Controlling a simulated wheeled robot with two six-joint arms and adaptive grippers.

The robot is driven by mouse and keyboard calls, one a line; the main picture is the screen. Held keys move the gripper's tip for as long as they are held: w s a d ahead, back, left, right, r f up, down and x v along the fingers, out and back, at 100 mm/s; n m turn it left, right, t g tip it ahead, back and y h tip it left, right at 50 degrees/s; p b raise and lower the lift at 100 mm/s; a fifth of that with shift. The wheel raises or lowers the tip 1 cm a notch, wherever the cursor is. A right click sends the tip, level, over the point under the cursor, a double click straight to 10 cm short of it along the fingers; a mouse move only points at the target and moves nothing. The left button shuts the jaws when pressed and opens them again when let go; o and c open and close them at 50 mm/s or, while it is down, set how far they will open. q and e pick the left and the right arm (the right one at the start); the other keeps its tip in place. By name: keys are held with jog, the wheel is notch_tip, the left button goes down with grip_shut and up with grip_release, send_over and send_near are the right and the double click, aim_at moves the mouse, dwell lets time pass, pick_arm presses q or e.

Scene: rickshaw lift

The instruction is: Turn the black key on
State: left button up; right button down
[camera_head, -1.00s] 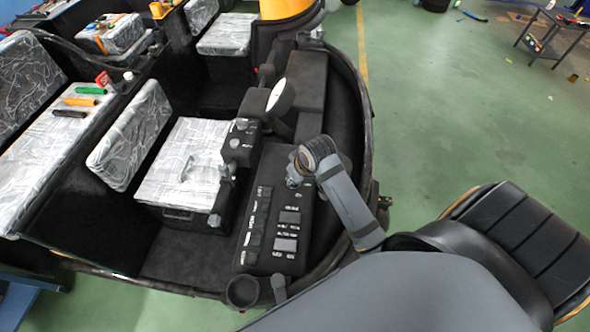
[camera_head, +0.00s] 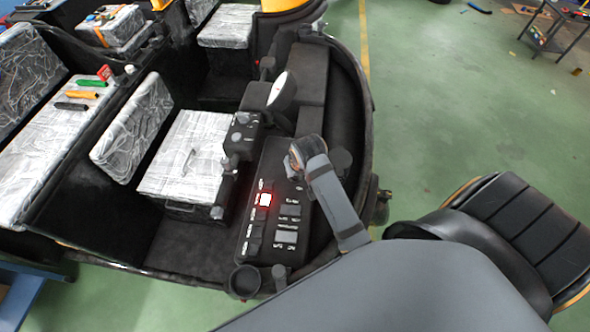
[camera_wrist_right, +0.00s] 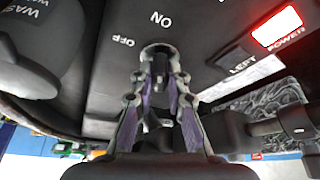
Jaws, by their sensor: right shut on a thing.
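My right gripper (camera_wrist_right: 157,52) is shut on the black key (camera_wrist_right: 159,68) at the dark control panel, between and below the ON and OFF labels. The key is mostly hidden by the fingers, and its exact angle is hard to tell. In the head view my right gripper (camera_head: 293,158) is at the panel's upper part and hides the key. The POWER light (camera_wrist_right: 277,27) glows red in the wrist view, and it also shows lit in the head view (camera_head: 264,199). My left gripper is not in view.
The control panel (camera_head: 257,232) carries several switches and labels. A round gauge (camera_head: 278,88) and a small switch box (camera_head: 243,128) stand behind it. Wrapped seats (camera_head: 185,150) are to the left. Green floor (camera_head: 450,110) is open to the right.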

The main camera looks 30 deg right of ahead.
jog(key=c, duration=1.3)
grip_release()
jog(key=v, duration=1.2)
